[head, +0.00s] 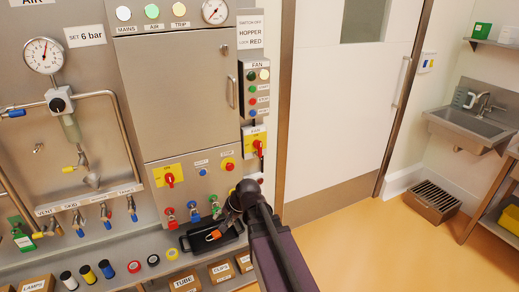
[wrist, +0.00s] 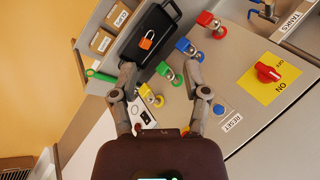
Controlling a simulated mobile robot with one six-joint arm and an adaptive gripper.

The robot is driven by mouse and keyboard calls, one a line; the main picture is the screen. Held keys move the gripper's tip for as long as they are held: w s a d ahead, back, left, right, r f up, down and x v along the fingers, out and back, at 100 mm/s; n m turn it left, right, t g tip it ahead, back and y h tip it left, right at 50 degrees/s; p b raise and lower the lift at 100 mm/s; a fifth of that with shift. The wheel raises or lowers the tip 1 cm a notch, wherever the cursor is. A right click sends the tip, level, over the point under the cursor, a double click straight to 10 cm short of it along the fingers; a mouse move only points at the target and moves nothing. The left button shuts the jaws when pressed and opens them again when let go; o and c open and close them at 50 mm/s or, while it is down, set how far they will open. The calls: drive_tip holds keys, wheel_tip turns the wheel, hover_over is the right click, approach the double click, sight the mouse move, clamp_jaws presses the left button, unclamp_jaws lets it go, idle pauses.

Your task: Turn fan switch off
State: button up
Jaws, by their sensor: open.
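The fan switch (head: 258,147) is a red rotary handle on a yellow plate under a FAN label, on a narrow panel right of the steel cabinet. Its handle looks roughly upright; its ON/OFF marks are too small to read. It is not recognisable in the wrist view. My gripper (head: 238,200) is below the fan switch, near the cabinet's lower right, apart from the switch. In the wrist view my gripper (wrist: 161,78) has its fingers spread wide with nothing held between them, above the hanging padlocks.
Another red switch on yellow (wrist: 268,72) sits by the blue RESET button (wrist: 219,109). Coloured padlocks (wrist: 183,46) hang below. A black tray (head: 190,243) holds an orange padlock (wrist: 147,39). A white door (head: 335,110) stands right of the panel; the floor there is clear.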

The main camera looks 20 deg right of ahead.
drive_tip(key=w+d+r+m+t+y+b, duration=0.25)
drive_tip(key=w+d+m+t, duration=0.25)
drive_tip(key=w+m, duration=0.3)
drive_tip(key=m+t+h+b, duration=0.65)
drive_tip(key=m+t, duration=0.25)
drive_tip(key=m, duration=1.1)
approach(261, 144)
drive_tip(key=s+p, duration=0.1)
drive_tip(key=s, duration=0.2)
drive_tip(key=shift+d+r, duration=0.1)
drive_tip(key=shift+r, duration=0.05)
drive_tip(key=shift+w, duration=0.2)
drive_tip(key=w, duration=1.3)
drive_tip(key=shift+w+a, duration=0.25)
drive_tip(key=shift+w, duration=0.05)
drive_tip(key=shift+c, duration=0.2)
clamp_jaws()
